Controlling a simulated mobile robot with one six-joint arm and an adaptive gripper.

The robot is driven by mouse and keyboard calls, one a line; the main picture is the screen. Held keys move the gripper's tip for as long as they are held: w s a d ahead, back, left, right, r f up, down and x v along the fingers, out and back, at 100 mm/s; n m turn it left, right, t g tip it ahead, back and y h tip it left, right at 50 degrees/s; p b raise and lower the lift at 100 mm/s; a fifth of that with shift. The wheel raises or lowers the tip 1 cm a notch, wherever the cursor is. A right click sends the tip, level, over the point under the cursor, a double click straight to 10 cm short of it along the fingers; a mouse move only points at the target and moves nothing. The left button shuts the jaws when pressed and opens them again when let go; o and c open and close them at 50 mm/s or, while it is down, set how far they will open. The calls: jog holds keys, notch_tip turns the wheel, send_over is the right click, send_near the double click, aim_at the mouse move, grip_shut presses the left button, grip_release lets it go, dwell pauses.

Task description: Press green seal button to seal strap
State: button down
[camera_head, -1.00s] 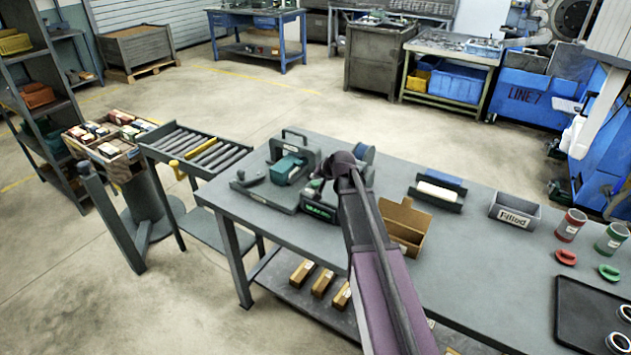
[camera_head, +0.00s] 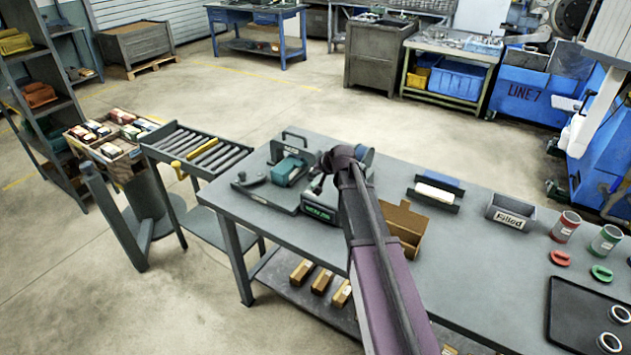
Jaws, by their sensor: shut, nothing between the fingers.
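The strapping machine (camera_head: 262,188) stands at the left end of the grey workbench. A teal box (camera_head: 288,170) sits in it beside an upright dark handle frame. At its front right is a dark unit with a lit green label (camera_head: 319,213). My gripper (camera_head: 319,184) points down over the top of this unit, its fingers small and dark against it. The gripper is shut with nothing held. I cannot make out the green seal button; my gripper covers the top of the unit. Whether the fingertips touch the unit cannot be told.
An open cardboard box (camera_head: 404,226) lies just right of my arm. A holder with a white block (camera_head: 435,190), a bin marked "Filled" (camera_head: 512,212), red and green cans, and a black tray (camera_head: 570,320) are further right. A roller conveyor (camera_head: 196,149) adjoins on the left.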

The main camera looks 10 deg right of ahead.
jog(key=shift+r+p, duration=0.7)
jog(key=shift+r, duration=0.3)
jog(key=shift+f, duration=0.1)
jog(key=s+a+f+n+g+h, duration=0.1)
jog(key=s+g, duration=0.3)
jog(key=s, duration=1.1)
jog(key=s+a+f+n+g+h, duration=0.2)
jog(key=s+f+n+g, duration=0.1)
jog(key=s, duration=1.3)
jog(key=shift+a+f+n+g, duration=0.3)
jog(key=shift+f+n+g, duration=0.1)
jog(key=shift+f+g, duration=0.4)
